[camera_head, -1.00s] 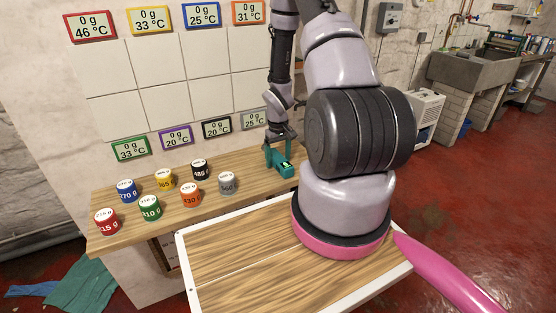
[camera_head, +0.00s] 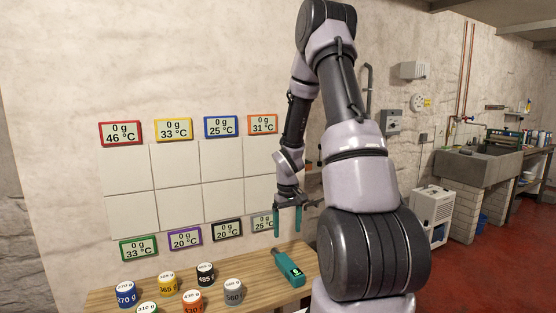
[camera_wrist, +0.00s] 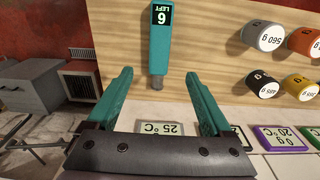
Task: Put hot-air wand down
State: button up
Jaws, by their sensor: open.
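The hot-air wand (camera_head: 289,268) is teal with a small dark display. It lies on the right part of the wooden shelf (camera_head: 248,272) below the wall tiles. In the wrist view the wand (camera_wrist: 160,48) shows its display reading "6 LEFT", with its grey tip towards my gripper. My gripper (camera_head: 288,230) has teal fingers and is open and empty, above the wand and apart from it. In the wrist view the open fingers of my gripper (camera_wrist: 158,78) stand either side of a clear gap, with the wand beyond them.
Several weight-marked cans stand left of the wand, the grey can (camera_head: 233,291) nearest it. Framed displays, such as the black-framed display (camera_head: 227,229), hang on the wall close behind the shelf. A sink (camera_head: 478,162) stands at far right.

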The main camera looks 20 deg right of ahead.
jog(key=s+a+r+m+t, duration=0.1)
jog(key=s+a+r+t, duration=0.15)
jog(key=r, duration=0.75)
jog(key=s+a+r+m+t, duration=0.1)
jog(key=s+a+r, duration=0.15)
jog(key=r, duration=0.85)
jog(key=s+a+r+m+t+y, duration=0.1)
jog(key=s+a+r, duration=0.3)
jog(key=s+r, duration=0.2)
jog(key=s+a+r+m+t+y, duration=0.1)
jog(key=s+a+r+t, duration=0.1)
jog(key=s+a+r, duration=0.2)
jog(key=s+r, duration=0.3)
jog(key=s, duration=0.1)
jog(key=shift+s+r, duration=0.15)
jog(key=shift+s, duration=0.25)
